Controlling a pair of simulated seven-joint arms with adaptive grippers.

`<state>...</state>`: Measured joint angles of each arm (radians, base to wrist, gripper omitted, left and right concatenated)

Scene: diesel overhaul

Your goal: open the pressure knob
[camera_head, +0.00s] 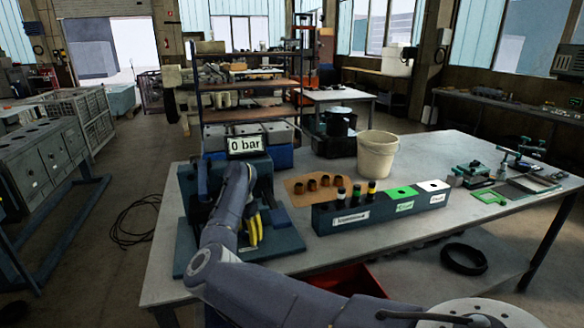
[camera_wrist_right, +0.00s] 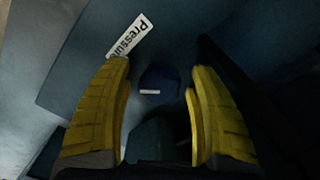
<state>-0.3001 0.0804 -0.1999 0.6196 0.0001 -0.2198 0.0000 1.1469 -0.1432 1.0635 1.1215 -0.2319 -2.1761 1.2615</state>
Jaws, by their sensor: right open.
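The pressure knob (camera_wrist_right: 155,78) shows in the right wrist view as a dark blue round knob with a small white mark. It lies between and beyond the yellow fingertips of my right gripper (camera_wrist_right: 158,82), which is open with nothing held. A white "Pressure" label (camera_wrist_right: 128,36) sits on the dark blue panel beside it. In the head view, my right gripper (camera_head: 251,230) is at the front of the dark blue test stand (camera_head: 190,215). Its display (camera_head: 245,144) reads "0 bar". The arm hides the knob in the head view. My left gripper is out of view.
A dark box (camera_head: 340,218) with labelled compartments and several injector-like parts stands right of the stand. Behind it are a brown mat (camera_head: 296,187) with small parts and a cream bucket (camera_head: 377,155). The table (camera_head: 400,236) has free room at its front right.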

